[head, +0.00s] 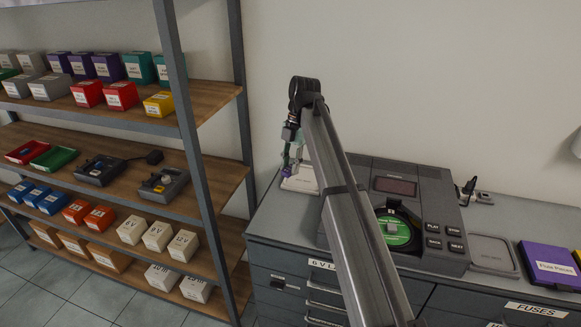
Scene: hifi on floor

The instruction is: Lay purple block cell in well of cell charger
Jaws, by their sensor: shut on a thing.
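My gripper (291,166) hangs at the far end of my arm, above the left end of the grey cabinet. It is shut on a small purple block cell (289,172), which shows only partly between the fingers. Two dark charger-like devices stand on the middle board of the shelf at the left, well away from my gripper. One dark device (88,177) has a blue part on it. The other, greyer device (152,197) stands to its right. Their wells are too small to make out, and I cannot tell which is the cell charger.
A shelf post (186,140) stands between my gripper and the devices. Red (27,153) and green (53,158) trays lie left of them. A disc player (440,210) sits on the cabinet, behind my arm. A pale flat item (300,183) lies below my gripper.

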